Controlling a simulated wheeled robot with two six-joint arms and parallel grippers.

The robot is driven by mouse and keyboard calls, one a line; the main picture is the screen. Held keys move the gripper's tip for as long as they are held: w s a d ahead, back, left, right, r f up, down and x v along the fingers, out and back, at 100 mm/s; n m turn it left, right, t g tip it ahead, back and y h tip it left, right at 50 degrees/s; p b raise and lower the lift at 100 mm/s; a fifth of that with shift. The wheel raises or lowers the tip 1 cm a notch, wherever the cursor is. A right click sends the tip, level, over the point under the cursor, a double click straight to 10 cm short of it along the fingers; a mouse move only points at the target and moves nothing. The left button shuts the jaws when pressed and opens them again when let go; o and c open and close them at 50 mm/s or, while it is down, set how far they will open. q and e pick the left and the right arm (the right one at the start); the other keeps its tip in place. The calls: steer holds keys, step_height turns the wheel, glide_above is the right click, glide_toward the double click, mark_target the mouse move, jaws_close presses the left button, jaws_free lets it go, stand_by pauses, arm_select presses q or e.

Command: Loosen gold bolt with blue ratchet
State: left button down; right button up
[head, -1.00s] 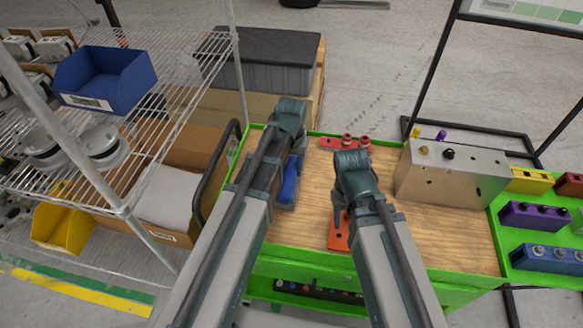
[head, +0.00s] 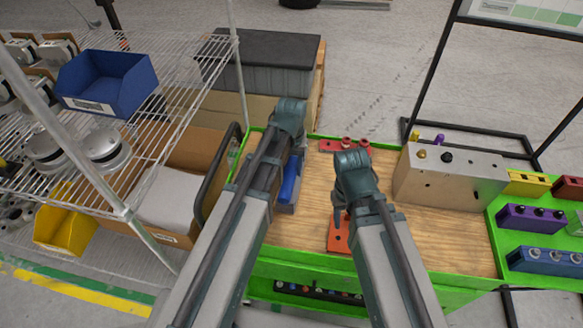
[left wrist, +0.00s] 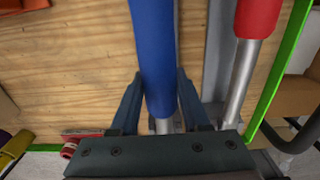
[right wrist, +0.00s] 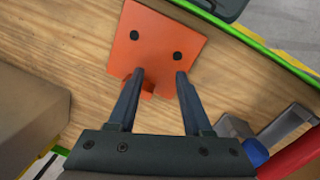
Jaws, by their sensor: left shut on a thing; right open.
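The blue ratchet's handle (left wrist: 152,50) runs between the fingers of my left gripper (left wrist: 159,90), which is shut on it. The blue handle also shows in the head view (head: 289,180) at the left of the wooden top, partly hidden by my left arm. The gold bolt (head: 422,154) sits on top of the metal chassis block (head: 452,178), right of both grippers. My right gripper (right wrist: 156,78) is open and empty above an orange plate (right wrist: 160,45), which also shows in the head view (head: 338,235). The ratchet's head is hidden.
A black bolt (head: 447,158) is beside the gold one. A red-handled tool (left wrist: 258,18) lies beside the blue handle. A red holder (head: 345,147) is at the back edge. Purple (head: 532,218) and blue (head: 545,260) blocks sit on the right tray. Bare wood lies before the chassis.

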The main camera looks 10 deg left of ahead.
mark_target(292, 164)
arm_select(q)
steer(key=shift+r+p, duration=2.5)
steer(key=shift+r, duration=0.35)
steer(key=shift+f, duration=0.1)
arm_select(e)
step_height(292, 164, up, 6)
steer(key=shift+f, duration=0.25)
